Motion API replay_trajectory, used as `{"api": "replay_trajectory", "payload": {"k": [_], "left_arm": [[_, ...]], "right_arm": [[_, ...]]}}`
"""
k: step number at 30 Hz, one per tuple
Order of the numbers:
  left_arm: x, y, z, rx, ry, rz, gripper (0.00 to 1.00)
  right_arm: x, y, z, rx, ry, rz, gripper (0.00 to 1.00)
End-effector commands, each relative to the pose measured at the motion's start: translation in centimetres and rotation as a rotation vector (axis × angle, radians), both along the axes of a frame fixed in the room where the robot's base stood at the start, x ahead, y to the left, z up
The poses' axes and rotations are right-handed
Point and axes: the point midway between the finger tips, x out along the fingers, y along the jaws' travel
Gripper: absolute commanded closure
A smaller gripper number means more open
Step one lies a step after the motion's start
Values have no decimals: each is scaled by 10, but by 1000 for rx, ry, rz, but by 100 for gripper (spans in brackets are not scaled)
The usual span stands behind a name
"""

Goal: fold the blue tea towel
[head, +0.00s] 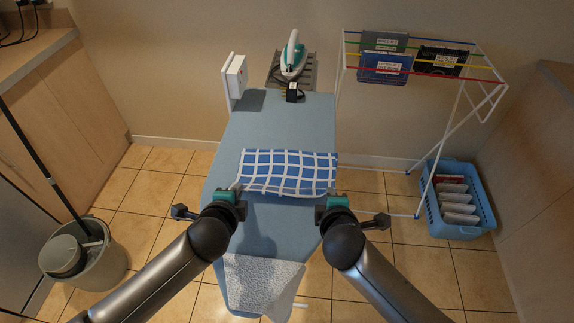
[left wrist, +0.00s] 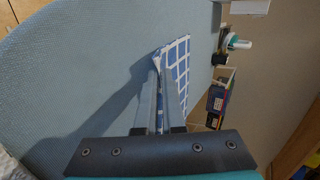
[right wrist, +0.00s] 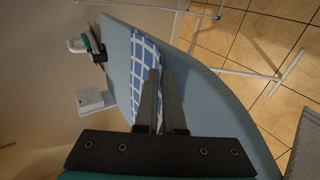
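The blue tea towel (head: 287,172), with a white grid pattern, lies across the middle of the ironing board (head: 262,222). My left gripper (head: 236,192) is at the towel's near left corner. In the left wrist view its fingers (left wrist: 160,65) are close together on the edge of the towel (left wrist: 180,65). My right gripper (head: 331,194) is at the near right corner. In the right wrist view its fingers (right wrist: 156,75) are close together on the edge of the towel (right wrist: 144,60). The fingertips are partly hidden in the head view.
A crumpled pale cloth (head: 262,282) hangs over the board's near end. An iron (head: 293,56) stands on a rest at the far end, with a white switch box (head: 236,76) left of it. A drying rack (head: 425,60), a blue basket (head: 458,205) and a bucket (head: 85,260) flank the board.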

Motion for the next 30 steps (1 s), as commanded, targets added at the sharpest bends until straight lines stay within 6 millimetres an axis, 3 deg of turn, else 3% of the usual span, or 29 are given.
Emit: {"api": "replay_trajectory", "payload": {"k": [2, 13, 17, 22, 30], "left_arm": [[0, 0, 0, 0, 0, 0, 86], [0, 0, 0, 0, 1, 0, 45], [-2, 0, 7, 0, 0, 0, 45], [-12, 0, 32, -1, -2, -1, 45], [-40, 0, 65, 0, 0, -2, 45]], "right_arm": [[0, 0, 0, -1, 0, -1, 86], [0, 0, 0, -1, 1, -1, 45], [-2, 0, 7, 2, -1, 0, 45], [-12, 0, 31, 2, -1, 1, 45], [-40, 0, 65, 2, 1, 1, 45]]}}
